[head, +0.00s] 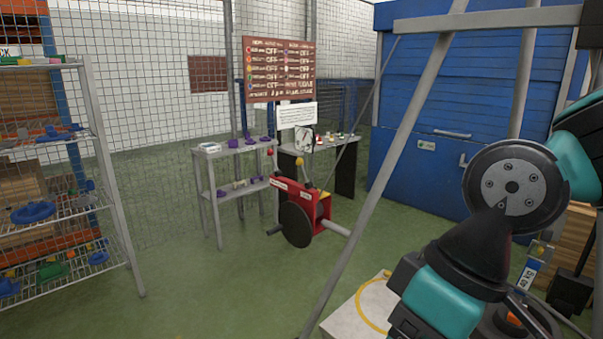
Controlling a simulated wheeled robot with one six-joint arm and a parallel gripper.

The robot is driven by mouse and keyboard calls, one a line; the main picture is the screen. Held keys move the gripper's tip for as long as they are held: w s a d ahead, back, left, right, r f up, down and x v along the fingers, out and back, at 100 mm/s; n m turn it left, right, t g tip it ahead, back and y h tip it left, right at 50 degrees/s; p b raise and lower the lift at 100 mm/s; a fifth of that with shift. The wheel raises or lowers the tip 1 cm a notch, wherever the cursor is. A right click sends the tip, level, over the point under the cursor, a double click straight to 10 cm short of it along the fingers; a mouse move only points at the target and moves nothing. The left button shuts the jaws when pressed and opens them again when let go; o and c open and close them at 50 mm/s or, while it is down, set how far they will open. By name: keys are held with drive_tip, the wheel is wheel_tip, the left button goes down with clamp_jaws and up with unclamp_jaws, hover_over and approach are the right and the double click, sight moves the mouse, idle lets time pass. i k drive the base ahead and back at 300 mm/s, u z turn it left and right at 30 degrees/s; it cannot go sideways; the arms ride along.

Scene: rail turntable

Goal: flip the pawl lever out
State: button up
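A red winch-like unit (318,208) with a dark round disc (295,225) on its front stands in the middle distance. White labels on it are too small to read. A thin lever with a red knob (271,153) and another with a yellow knob (299,162) rise from its top. I cannot tell which part is the pawl lever, or whether it is in or out. A grey bar (335,229) sticks out to the right of the unit. My arm is folded at the right, well apart from the unit. My gripper's fingers do not show.
A slanted grey post (383,165) stands between my arm and the unit. A wire rack (60,222) is at left, small tables with purple parts (234,143) behind the unit, and a blue cabinet (455,110) behind right. Green floor (200,285) is clear at front left.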

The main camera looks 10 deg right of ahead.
sight(308, 185)
drive_tip(key=u, duration=0.6)
drive_tip(key=i, duration=1)
drive_tip(key=u, duration=0.3)
drive_tip(key=i, duration=1.35)
drive_tip(key=z, duration=0.5)
